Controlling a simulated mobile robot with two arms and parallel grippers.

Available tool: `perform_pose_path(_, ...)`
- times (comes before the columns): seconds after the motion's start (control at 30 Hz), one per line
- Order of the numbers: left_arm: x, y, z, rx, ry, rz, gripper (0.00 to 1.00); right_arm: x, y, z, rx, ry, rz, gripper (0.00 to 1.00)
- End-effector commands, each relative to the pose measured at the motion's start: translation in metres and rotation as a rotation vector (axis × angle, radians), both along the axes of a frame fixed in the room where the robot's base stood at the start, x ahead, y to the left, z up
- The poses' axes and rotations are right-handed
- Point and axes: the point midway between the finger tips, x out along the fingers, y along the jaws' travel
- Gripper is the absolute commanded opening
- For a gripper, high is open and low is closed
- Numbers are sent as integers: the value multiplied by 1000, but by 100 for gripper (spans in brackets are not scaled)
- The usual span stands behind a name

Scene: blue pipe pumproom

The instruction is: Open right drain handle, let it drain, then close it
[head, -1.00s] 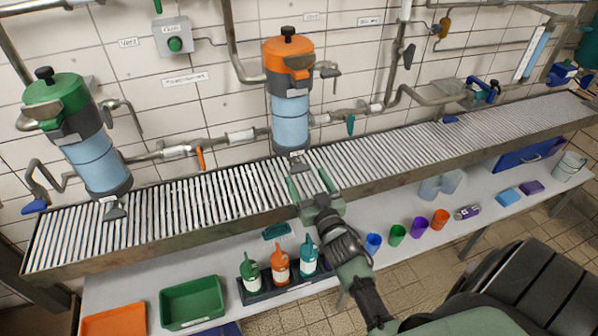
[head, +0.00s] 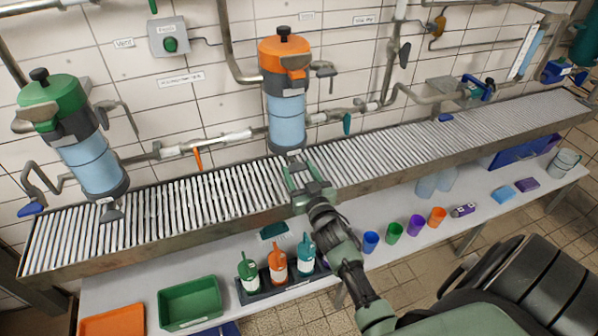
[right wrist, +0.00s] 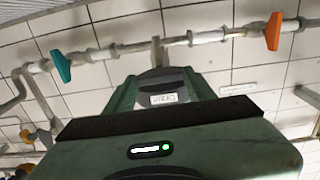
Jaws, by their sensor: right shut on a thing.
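The orange-topped canister (head: 285,90) with a pale blue clear body stands upright on the wall piping, at the back edge of the grating. Its grey drain handle (right wrist: 165,86), with a small white label, sits between my right gripper's fingers in the right wrist view. My right gripper (head: 295,172) is shut on this handle just below the canister; the fingers partly hide it in the head view. A green-topped canister (head: 75,135) stands at the left with its own grey handle (head: 110,213) hanging over the grating. My left gripper is out of view.
The slatted metal grating (head: 180,210) runs below both canisters. Teal (head: 346,123) and orange (head: 197,158) valve levers sit on the pipe either side of the orange-topped canister. Bottles (head: 277,265), trays (head: 190,302) and cups (head: 394,232) stand on the lower shelf, under my right arm.

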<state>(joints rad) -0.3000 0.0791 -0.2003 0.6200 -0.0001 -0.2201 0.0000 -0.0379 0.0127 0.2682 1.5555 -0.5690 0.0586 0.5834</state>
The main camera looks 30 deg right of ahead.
Motion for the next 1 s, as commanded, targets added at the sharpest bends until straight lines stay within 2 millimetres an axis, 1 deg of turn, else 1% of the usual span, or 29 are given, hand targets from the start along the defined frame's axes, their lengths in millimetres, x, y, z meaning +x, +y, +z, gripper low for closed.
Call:
perform_pose_path(0.17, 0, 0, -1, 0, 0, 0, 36, 0, 0, 0, -46, 11, 0, 14)
perform_pose_path(0.37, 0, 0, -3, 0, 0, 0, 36, 0, 1, -1, -164, 40, 1, 14)
perform_pose_path(1.0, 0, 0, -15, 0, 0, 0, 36, 0, 3, -3, -749, 180, 1, 14)
